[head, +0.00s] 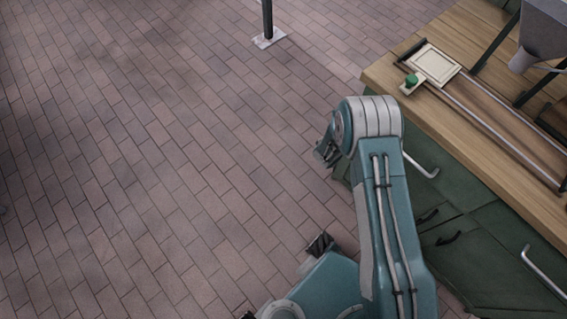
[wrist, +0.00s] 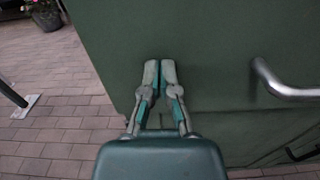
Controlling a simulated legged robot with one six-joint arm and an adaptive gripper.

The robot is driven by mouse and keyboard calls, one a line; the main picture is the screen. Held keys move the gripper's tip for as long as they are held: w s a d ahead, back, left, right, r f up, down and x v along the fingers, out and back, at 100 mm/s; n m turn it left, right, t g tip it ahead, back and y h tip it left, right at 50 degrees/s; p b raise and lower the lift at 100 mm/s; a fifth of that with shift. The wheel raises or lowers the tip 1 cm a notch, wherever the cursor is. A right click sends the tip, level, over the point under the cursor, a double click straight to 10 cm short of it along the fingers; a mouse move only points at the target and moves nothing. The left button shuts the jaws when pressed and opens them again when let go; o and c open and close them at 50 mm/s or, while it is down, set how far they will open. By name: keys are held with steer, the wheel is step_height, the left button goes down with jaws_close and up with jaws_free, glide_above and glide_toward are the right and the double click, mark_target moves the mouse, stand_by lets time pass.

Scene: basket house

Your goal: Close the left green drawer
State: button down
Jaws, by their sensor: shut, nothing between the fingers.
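A dark green cabinet (head: 480,225) stands at the right in the head view. A silver bar handle (head: 422,167) shows near its left end, partly behind my arm; how far that drawer stands out cannot be told. In the wrist view, a flat green front (wrist: 210,45) fills the upper middle and right, with a silver handle (wrist: 287,88) to the right of my fingers. My gripper (wrist: 160,68) is shut and empty, its fingertips in front of the green front, left of the handle. Whether they touch it cannot be told. My arm hides much of the cabinet's left end.
A wooden worktop (head: 480,100) on the cabinet carries a railed frame with a pale plate (head: 436,65) and a green knob (head: 411,80). A grey funnel (head: 542,32) stands above. A dark post (head: 267,20) rises from the paving. The brick floor at left is clear.

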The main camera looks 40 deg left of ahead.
steer(key=shift+w+d+r, duration=0.1)
steer(key=shift+w+d, duration=0.05)
steer(key=shift+w, duration=0.4)
steer(key=shift+w+d+r, duration=0.1)
steer(key=shift+w+d, duration=0.05)
steer(key=shift+w, duration=0.4)
steer(key=shift+a, duration=0.1)
